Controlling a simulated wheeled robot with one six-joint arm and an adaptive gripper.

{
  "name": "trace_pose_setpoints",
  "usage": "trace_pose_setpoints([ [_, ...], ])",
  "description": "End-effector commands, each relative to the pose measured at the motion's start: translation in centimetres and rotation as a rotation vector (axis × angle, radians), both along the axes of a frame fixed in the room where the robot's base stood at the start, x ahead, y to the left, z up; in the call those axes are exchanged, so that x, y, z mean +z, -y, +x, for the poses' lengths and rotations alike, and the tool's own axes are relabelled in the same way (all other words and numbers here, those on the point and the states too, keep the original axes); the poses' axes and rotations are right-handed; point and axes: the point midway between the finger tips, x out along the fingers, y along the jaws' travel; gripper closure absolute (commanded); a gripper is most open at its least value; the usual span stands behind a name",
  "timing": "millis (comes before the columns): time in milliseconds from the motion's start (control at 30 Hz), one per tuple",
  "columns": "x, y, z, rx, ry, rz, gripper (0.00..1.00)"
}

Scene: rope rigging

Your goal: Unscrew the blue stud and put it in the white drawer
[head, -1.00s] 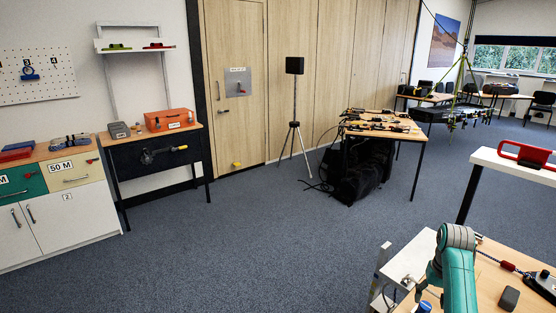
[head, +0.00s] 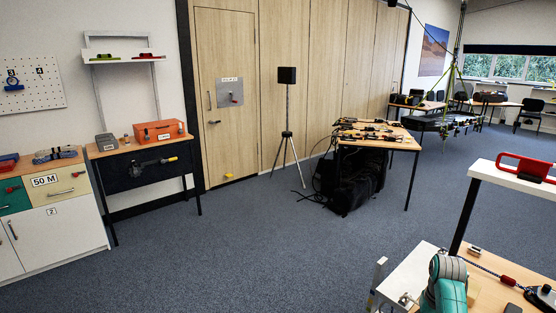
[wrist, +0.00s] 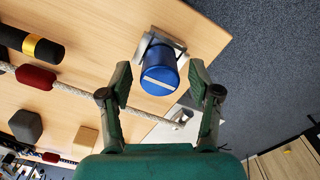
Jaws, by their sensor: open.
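In the wrist view, the blue stud (wrist: 161,73) is a blue cylinder with a pale slot line on its end. It sits at a grey metal bracket (wrist: 150,42) near the edge of the wooden bench (wrist: 100,22). My open gripper (wrist: 160,80) has one finger on each side of the stud, and I see gaps between fingers and stud. In the head view my teal arm is at the bottom right and hides the gripper and stud. A white drawer-like unit (head: 412,268) stands beside the bench; I cannot tell whether it is open.
A rope with a dark red sleeve (wrist: 36,77) runs across the bench beneath my gripper. A black cylinder with a gold band (wrist: 30,42), a dark grey block (wrist: 26,125) and a tan block (wrist: 87,138) lie nearby. A cabinet (head: 55,225) stands far left; open carpet lies between.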

Motion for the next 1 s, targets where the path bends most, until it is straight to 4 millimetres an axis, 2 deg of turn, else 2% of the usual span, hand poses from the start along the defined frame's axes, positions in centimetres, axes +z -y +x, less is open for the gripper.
trace_pose_setpoints([
  [233, -1.01, -0.29, -0.05, 0.001, 0.0, 0.0, 0.38],
  [733, -1.04, -0.31, -0.04, 0.001, 0.001, 0.0, 0.38],
  [767, -1.04, -0.31, -0.04, 0.001, 0.001, 0.0, 0.43],
  [900, -1.03, -0.31, -0.04, 0.001, 0.001, 0.0, 0.78],
  [1000, -1.04, -0.31, -0.04, 0.001, 0.001, 0.0, 1.0],
])
